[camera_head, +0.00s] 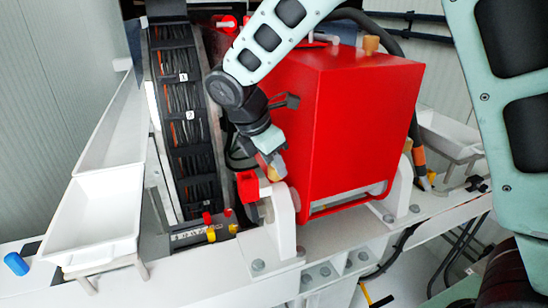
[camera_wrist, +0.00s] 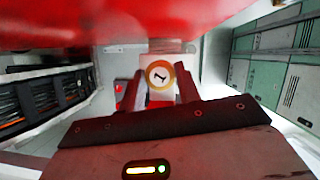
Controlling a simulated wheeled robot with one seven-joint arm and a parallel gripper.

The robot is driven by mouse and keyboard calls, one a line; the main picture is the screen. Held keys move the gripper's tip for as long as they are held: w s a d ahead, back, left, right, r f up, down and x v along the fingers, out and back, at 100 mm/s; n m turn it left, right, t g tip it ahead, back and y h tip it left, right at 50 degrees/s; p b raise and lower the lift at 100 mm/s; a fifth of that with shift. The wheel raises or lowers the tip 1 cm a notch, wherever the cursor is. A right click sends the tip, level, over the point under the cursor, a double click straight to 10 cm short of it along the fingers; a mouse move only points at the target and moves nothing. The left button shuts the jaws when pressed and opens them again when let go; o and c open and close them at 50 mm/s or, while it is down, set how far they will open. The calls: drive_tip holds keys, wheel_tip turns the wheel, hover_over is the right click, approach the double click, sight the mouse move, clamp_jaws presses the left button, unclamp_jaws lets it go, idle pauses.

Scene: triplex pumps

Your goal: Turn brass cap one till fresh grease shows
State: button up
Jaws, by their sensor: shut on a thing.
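The brass cap (camera_wrist: 161,76) shows in the wrist view as a round brass ring with a pale face marked "1". My gripper (camera_wrist: 160,88) is shut on it, with one dark finger on each side. In the head view my gripper (camera_head: 272,160) reaches down in front of the left side of the red pump housing (camera_head: 345,120). There the cap is mostly hidden by my gripper. I cannot make out any grease around the cap in either view.
The red housing overhangs close above my gripper in the wrist view. A black cable chain (camera_head: 185,130) stands left of my arm. White trays (camera_head: 95,215) lie further left, and a blue cap (camera_head: 16,264) rests on the white frame.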

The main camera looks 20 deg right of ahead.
drive_tip(key=m+g, duration=0.1)
drive_tip(key=m, duration=0.1)
drive_tip(key=m+p, duration=0.1)
drive_tip(key=m, duration=0.1)
drive_tip(key=shift+w+r+m+g+p, duration=0.1)
drive_tip(key=shift+w+m+g+p, duration=0.1)
drive_tip(key=shift+m+g+p, duration=0.15)
drive_tip(key=m, duration=0.2)
drive_tip(key=m+g+p, duration=0.1)
drive_tip(key=shift+w+m+g+y, duration=0.1)
drive_tip(key=shift+m+g+y, duration=0.15)
drive_tip(key=shift+m+y, duration=0.1)
drive_tip(key=m+g, duration=0.1)
drive_tip(key=m, duration=0.2)
drive_tip(key=shift+d+y+p, duration=0.1)
drive_tip(key=shift+y+p, duration=0.15)
drive_tip(key=shift+p, duration=0.05)
drive_tip(key=shift+w+m+g+y, duration=0.1)
drive_tip(key=shift+m+g+y, duration=0.45)
drive_tip(key=shift+m, duration=1.55)
drive_tip(key=o, duration=1)
drive_tip(key=b+v, duration=0.1)
drive_tip(key=v, duration=0.4)
drive_tip(key=b+v, duration=0.1)
drive_tip(key=v, duration=0.5)
drive_tip(key=b+v, duration=0.1)
drive_tip(key=v, duration=0.5)
drive_tip(key=shift+d+r+b, duration=0.2)
drive_tip(key=shift+d+b, duration=0.05)
drive_tip(key=shift+b, duration=0.1)
